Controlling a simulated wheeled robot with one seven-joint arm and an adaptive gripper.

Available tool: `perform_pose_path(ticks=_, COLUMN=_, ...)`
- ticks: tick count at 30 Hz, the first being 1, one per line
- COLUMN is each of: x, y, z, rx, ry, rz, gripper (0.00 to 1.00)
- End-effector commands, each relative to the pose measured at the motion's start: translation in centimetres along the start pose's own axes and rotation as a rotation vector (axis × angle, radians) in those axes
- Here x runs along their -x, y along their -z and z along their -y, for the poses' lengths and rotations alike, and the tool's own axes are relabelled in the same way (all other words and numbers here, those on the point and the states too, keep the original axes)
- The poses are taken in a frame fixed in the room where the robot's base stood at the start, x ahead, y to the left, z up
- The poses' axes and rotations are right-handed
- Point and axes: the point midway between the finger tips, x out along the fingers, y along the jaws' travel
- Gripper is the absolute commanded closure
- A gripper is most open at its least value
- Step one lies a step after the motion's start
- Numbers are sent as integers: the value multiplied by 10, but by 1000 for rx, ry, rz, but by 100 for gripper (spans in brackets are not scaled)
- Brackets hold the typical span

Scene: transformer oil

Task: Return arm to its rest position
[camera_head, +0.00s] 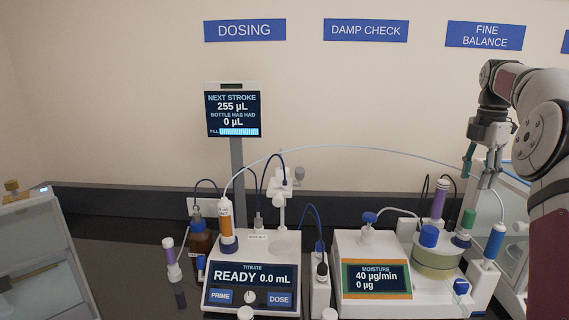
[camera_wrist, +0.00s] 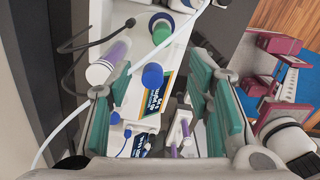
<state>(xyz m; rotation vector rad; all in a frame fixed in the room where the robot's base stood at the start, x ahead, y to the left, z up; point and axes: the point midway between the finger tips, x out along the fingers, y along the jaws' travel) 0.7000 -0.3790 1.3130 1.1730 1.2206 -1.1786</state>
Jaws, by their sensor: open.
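My arm (camera_head: 541,118) reaches in from the right in the head view, raised and bent, with the wrist hanging down. My gripper (camera_head: 480,172) points down above the right end of the moisture unit (camera_head: 343,262). In the wrist view my gripper (camera_wrist: 160,78) shows its two teal fingers spread apart, with nothing held between them. Blue caps and a purple-banded cylinder (camera_wrist: 107,63) lie below and beyond the fingers there.
A brown bottle (camera_head: 200,240) stands left of the titrator. Dark bench (camera_head: 110,255) is clear at the left.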

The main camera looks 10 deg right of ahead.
Motion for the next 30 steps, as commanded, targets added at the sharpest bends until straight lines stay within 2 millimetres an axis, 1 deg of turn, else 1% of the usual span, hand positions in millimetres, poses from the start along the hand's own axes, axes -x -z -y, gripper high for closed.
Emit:
perform_pose_path(ticks=1, x=11, y=14, z=-3, rx=-16, ry=-8, rz=12, gripper=53)
perform_pose_path(ticks=2, x=16, y=22, z=-4, rx=-35, ry=-12, rz=19, gripper=53)
perform_pose_path(ticks=5, x=39, y=60, z=-6, rx=-120, ry=-36, rz=47, gripper=53)
perform_pose_path(ticks=6, x=47, y=77, z=-5, rx=-162, ry=-47, rz=56, gripper=53)
perform_pose_path(ticks=7, x=53, y=90, z=-3, rx=-196, ry=-58, rz=63, gripper=53)
perform_pose_path(ticks=8, x=59, y=102, z=-1, rx=-229, ry=-68, rz=69, gripper=53)
perform_pose_path(ticks=9, x=66, y=119, z=2, rx=-274, ry=-83, rz=76, gripper=53)
perform_pose_path(ticks=11, x=75, y=143, z=9, rx=-342, ry=-107, rz=84, gripper=53)
perform_pose_path(ticks=12, x=81, y=159, z=15, rx=-388, ry=-124, rz=87, gripper=53)
perform_pose_path(ticks=14, x=88, y=182, z=26, rx=-458, ry=-151, rz=88, gripper=53)
perform_pose_path(ticks=15, x=91, y=197, z=33, rx=-505, ry=-169, rz=86, gripper=53)
perform_pose_path(ticks=18, x=97, y=231, z=56, rx=-626, ry=-215, rz=75, gripper=53)
perform_pose_path(ticks=20, x=98, y=251, z=71, rx=-699, ry=-242, rz=61, gripper=53)
perform_pose_path(ticks=21, x=98, y=263, z=82, rx=-748, ry=-261, rz=50, gripper=53)
perform_pose_path(ticks=23, x=96, y=281, z=100, rx=-824, ry=-288, rz=29, gripper=53)
perform_pose_path(ticks=24, x=94, y=292, z=112, rx=-874, ry=-303, rz=13, gripper=53)
perform_pose_path(ticks=26, x=89, y=307, z=130, rx=-949, ry=-327, rz=-15, gripper=53)
perform_pose_path(ticks=30, x=71, y=338, z=175, rx=-1127, ry=-372, rz=-97, gripper=53)
